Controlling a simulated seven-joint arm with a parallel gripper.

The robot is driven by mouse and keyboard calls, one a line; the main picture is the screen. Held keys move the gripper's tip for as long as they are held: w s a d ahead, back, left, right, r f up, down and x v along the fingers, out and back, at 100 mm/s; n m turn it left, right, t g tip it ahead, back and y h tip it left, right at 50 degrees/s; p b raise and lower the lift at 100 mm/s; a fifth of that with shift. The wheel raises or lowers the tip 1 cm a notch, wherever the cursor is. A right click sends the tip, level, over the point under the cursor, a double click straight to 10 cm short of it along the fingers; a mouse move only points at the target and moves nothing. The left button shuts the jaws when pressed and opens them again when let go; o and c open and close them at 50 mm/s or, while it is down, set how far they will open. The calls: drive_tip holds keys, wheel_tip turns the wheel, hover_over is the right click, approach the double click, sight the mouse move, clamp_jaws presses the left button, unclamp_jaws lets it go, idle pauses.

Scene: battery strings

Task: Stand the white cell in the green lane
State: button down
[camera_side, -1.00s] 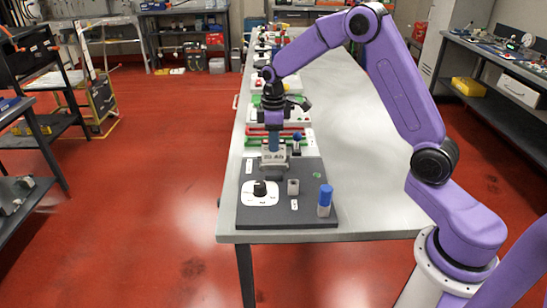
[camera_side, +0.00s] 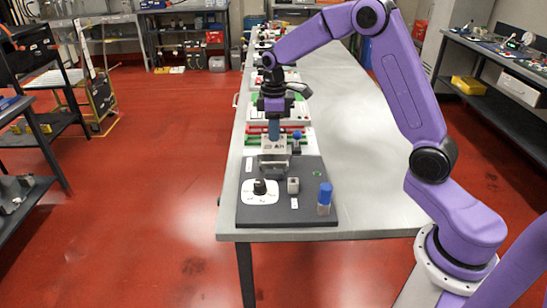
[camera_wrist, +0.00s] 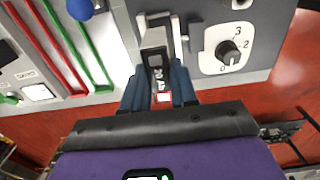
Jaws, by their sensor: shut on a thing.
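My gripper (camera_side: 273,130) points down and is shut on a pale block with dark lettering (camera_side: 274,144). In the wrist view the blue fingers (camera_wrist: 156,92) close on both sides of this lettered piece. I cannot tell for sure whether it is the white cell. It is above a grey fixture (camera_side: 274,166) on the dark board; the gap between them is unclear. The green lane (camera_wrist: 77,45) is a long narrow green-edged strip left of the gripper in the wrist view, beside a red lane (camera_wrist: 47,45).
The dark board (camera_side: 310,212) carries a dial with a black knob (camera_side: 260,187), a small grey block (camera_side: 293,186) and a blue-topped post (camera_side: 324,198). A blue ball (camera_side: 297,135) stands close to the right of my gripper. The table's right side (camera_side: 360,170) is clear.

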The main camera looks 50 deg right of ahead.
drive_tip(key=s+a+r, duration=0.1)
drive_tip(key=s+r, duration=1.1)
drive_tip(key=s, duration=0.2)
drive_tip(key=w+f, duration=0.3)
drive_tip(key=w, duration=0.1)
drive_tip(key=w+f, duration=0.3)
drive_tip(key=w, duration=0.2)
drive_tip(key=w+d+f, duration=0.1)
drive_tip(key=w+f, duration=0.2)
drive_tip(key=w, duration=0.1)
drive_tip(key=shift+w+f, duration=0.2)
drive_tip(key=shift+w, duration=0.1)
drive_tip(key=shift+w+f, duration=0.25)
drive_tip(key=shift+f, duration=1.6)
drive_tip(key=shift+f, duration=0.6)
drive_tip(key=c, duration=0.9)
unclamp_jaws()
